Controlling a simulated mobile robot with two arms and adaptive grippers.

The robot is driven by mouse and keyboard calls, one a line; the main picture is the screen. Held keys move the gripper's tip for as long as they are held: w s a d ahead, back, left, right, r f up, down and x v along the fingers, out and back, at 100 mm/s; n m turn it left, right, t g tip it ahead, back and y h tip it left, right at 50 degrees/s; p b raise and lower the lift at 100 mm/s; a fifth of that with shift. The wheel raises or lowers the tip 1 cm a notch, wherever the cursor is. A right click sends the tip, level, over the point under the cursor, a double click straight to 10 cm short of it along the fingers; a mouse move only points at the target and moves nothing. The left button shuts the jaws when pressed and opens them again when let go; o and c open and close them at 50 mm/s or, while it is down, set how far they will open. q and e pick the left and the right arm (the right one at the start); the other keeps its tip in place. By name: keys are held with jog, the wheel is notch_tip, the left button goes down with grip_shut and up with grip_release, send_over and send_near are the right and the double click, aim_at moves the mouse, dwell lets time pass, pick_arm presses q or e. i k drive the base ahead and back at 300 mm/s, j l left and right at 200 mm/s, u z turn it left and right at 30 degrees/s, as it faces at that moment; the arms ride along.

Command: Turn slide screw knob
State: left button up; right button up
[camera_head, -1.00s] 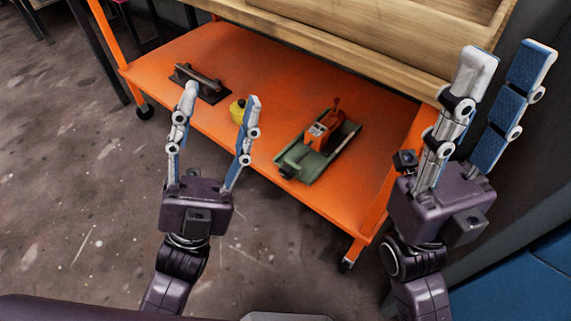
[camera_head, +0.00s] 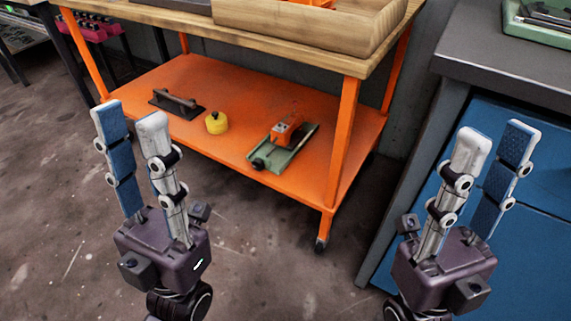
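A green slide device with an orange block (camera_head: 284,145) lies on the orange lower shelf of the workbench. A dark round knob-like end (camera_head: 258,164) shows at its near left end. It is small, and I cannot tell for certain that it is the screw knob. My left gripper (camera_head: 130,115) is open and empty, fingers pointing up, in front of the shelf's left end and well left of the device. My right gripper (camera_head: 496,137) is open and empty, in front of the blue cabinet, well right of the device. Neither gripper touches it.
A yellow round object (camera_head: 216,123) and a dark handled tool (camera_head: 178,104) share the orange shelf (camera_head: 240,85). The wooden benchtop (camera_head: 180,28) overhangs it. An orange leg (camera_head: 341,150) stands right of the device. A blue cabinet (camera_head: 545,190) is at right. The floor ahead is clear.

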aim_at(258, 165)
jog(key=z, duration=2.05)
jog(key=k+j+z, duration=0.15)
jog(key=j, duration=0.3)
jog(key=k+j+z, duration=0.1)
jog(key=j, duration=0.3)
jog(key=k+j+z, duration=0.15)
jog(key=j, duration=0.25)
jog(key=k+j+z, duration=0.1)
jog(key=k+j, duration=0.15)
jog(key=k+j+z, duration=0.15)
jog(key=j, duration=0.35)
jog(key=k, duration=0.05)
